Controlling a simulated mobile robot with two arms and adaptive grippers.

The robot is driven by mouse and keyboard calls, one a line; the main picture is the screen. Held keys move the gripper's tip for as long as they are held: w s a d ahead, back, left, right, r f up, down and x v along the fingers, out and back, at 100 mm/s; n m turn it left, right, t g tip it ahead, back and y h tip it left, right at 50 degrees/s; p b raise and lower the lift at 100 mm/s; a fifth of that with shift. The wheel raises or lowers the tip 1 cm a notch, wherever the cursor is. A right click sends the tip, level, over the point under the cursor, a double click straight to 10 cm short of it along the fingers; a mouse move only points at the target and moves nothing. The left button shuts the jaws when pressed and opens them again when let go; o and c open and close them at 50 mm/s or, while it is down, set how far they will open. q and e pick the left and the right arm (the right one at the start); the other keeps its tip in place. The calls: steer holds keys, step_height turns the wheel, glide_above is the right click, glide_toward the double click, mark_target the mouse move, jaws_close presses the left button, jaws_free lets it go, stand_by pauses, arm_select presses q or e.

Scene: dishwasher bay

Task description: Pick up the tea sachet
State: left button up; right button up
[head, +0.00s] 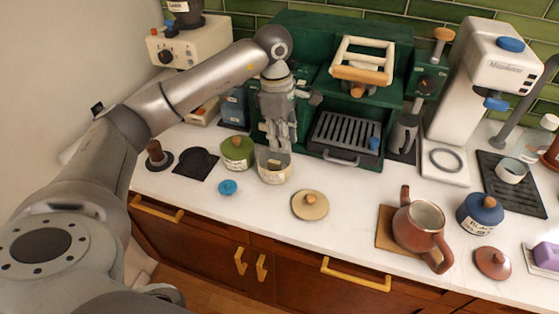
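My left gripper (280,145) points down into the mouth of an open cream canister (274,175) in the head view. Its fingertips are at or just inside the rim, and the view is too small to tell whether they are open or shut. I cannot make out a tea sachet; the gripper and the canister wall hide most of the canister's inside. My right gripper is not in view.
A green lidded canister (237,152) stands close left of the cream one. A brown teapot (420,228) and a dark blue canister (480,213) stand right. A green espresso machine (300,50) stands behind.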

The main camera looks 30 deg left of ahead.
arm_select(q)
steer(key=a, duration=0.1)
steer(key=a+y, duration=0.1)
steer(key=a, duration=0.1)
steer(key=shift+s+r, duration=0.1)
steer(key=shift+r, duration=0.1)
steer(key=p, duration=0.1)
glide_above(274, 162)
steer(key=f, duration=0.4)
steer(key=shift+a+f, duration=0.2)
steer(key=shift+f, duration=0.05)
steer(key=shift+d+f+p, duration=0.15)
steer(key=shift+f+p, duration=0.4)
step_height(274, 162, down, 4)
steer(key=shift+d+f+p, duration=0.1)
steer(key=shift+f+p, duration=0.05)
steer(key=shift+p, duration=0.7)
steer(key=shift+f, duration=0.1)
steer(key=shift+c, duration=0.3)
steer(key=c, duration=0.4)
